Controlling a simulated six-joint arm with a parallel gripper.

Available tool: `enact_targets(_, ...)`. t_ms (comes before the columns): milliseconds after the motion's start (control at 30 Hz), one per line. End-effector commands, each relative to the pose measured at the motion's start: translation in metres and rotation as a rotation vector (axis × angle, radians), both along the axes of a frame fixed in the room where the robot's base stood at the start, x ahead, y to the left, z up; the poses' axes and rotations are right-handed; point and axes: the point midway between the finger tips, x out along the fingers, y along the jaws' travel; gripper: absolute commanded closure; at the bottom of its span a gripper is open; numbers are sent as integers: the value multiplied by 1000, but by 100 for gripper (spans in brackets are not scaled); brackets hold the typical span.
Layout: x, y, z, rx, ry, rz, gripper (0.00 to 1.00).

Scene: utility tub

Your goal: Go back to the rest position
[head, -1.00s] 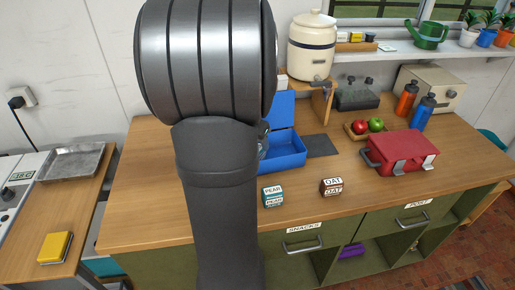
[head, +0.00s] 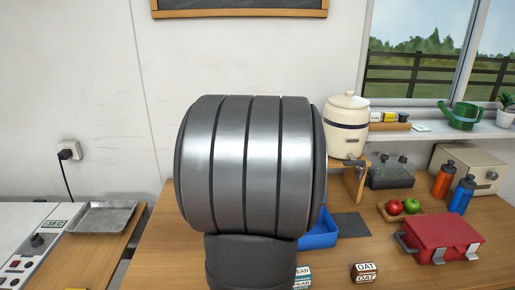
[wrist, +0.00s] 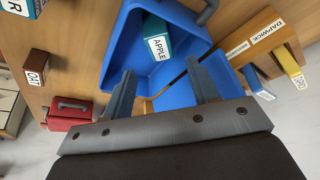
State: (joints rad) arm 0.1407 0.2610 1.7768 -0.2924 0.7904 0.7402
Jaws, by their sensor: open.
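My gripper (wrist: 160,68) is open in the wrist view, its two fingers apart with nothing between them. Beyond the fingers is a blue open box (wrist: 118,58) with a teal carton labelled APPLE (wrist: 157,40) inside it. The fingers overlap the box's near edge in the picture; I cannot tell how far above it they are. In the head view my arm fills the middle and hides the gripper and most of the blue box (head: 322,238).
A PEAR carton (head: 302,277) and an OAT carton (head: 364,272) stand on the wooden counter (head: 150,262). A red case (head: 440,240), a tray with red and green apples (head: 402,207) and two bottles (head: 452,190) stand right. A cream crock (head: 347,130) is behind.

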Motion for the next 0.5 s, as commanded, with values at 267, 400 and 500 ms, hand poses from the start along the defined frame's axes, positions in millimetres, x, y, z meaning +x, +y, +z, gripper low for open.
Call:
enact_targets(267,14,-13,-47,0,4,-2,46)
enact_targets(400,21,-19,-70,1,4,-1,46)
enact_targets(500,25,-23,-85,0,4,-1,46)
